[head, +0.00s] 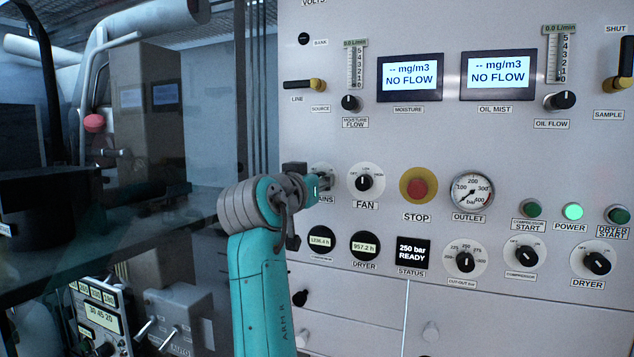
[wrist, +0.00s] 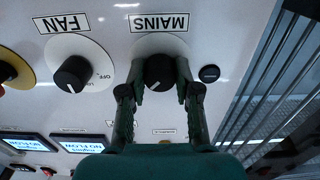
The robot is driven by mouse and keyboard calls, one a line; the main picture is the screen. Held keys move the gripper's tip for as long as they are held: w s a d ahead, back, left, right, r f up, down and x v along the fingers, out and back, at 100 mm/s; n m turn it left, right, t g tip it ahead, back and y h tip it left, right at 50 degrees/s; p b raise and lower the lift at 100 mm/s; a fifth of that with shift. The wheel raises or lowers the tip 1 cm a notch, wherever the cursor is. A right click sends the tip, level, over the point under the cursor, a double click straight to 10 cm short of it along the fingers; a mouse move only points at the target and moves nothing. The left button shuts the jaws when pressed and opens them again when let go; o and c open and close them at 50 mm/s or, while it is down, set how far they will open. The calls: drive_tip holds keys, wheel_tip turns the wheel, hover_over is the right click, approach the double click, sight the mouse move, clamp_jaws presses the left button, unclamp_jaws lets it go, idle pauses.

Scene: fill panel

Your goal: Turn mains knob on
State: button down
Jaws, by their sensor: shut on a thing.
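The mains knob (wrist: 158,72) is a black knob on a round pale plate beside the MAINS label (wrist: 159,22), which shows upside down in the wrist view. My gripper (wrist: 161,76) has one finger on each side of the knob and is shut on it. A small white mark shows on the knob's face; its setting words are hidden or too dark to read. In the head view my gripper (head: 322,184) reaches the panel left of the fan knob and covers the mains knob and part of its label.
The fan knob (head: 366,182) and the red stop button (head: 417,188) are right of my gripper. The green POWER lamp (head: 573,211) is lit. The status display (head: 412,252) reads 250 bar READY. Two round hour meters, one being the dryer meter (head: 364,246), sit below my gripper.

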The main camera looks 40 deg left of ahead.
idle(0.3)
drive_tip(key=c, duration=0.8)
unclamp_jaws()
drive_tip(key=v, duration=1.2)
drive_tip(key=shift+f, duration=0.1)
